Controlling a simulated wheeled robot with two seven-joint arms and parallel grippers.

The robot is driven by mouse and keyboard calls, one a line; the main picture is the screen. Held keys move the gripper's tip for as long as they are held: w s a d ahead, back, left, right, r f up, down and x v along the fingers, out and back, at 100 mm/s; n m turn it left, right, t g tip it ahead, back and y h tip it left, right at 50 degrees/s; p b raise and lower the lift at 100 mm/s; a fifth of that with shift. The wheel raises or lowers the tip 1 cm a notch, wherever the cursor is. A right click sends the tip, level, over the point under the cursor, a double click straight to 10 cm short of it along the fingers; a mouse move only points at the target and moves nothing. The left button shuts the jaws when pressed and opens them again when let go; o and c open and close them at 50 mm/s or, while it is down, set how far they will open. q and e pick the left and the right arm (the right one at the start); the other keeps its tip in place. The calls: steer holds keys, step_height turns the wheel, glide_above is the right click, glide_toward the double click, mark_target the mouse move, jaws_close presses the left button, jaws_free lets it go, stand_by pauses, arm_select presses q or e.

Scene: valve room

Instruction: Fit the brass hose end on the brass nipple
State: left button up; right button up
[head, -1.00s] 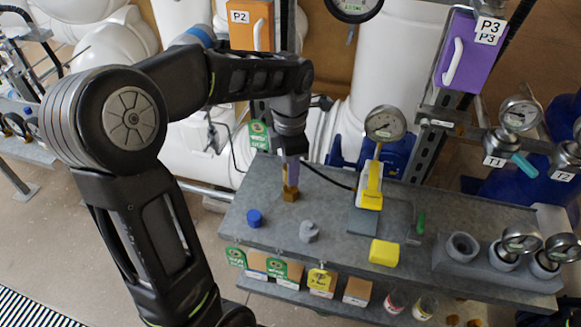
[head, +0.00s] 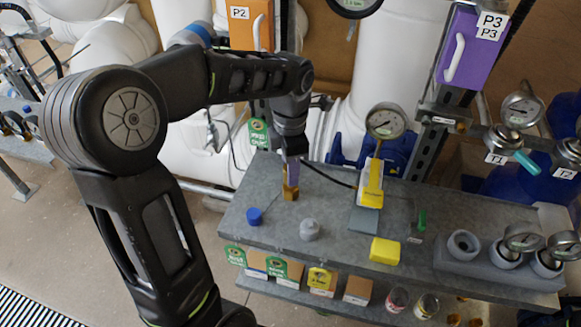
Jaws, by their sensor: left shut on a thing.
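My left gripper (head: 291,178) comes down over the back left of the grey bench, its fingers shut. A small brass piece (head: 291,194) shows right under the fingertips, at the bench top. I take it for the brass fittings, but it is too small to tell hose end from nipple or whether they are joined. A black hose (head: 330,178) runs from beside the gripper to a yellow hand pump (head: 370,190) with a round gauge (head: 386,122) on top. The fingers hide much of the held part. My right gripper is not in view.
On the grey bench (head: 340,222) stand a blue cap (head: 254,216), a grey rounded piece (head: 310,230), a yellow block (head: 385,250) and a small green-handled tool (head: 421,222). A grey holder with gauges (head: 480,262) is at right. A lower shelf holds labelled boxes (head: 322,281).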

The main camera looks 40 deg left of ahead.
arm_select(q)
steer(key=shift+f, duration=0.1)
stand_by(0.8)
steer(key=shift+f+b, duration=0.35)
steer(key=shift+b, duration=0.05)
steer(key=shift+f+b, duration=0.4)
steer(key=shift+f, duration=0.1)
stand_by(0.4)
steer(key=o, duration=1.2)
steer(key=shift+r, duration=3.95)
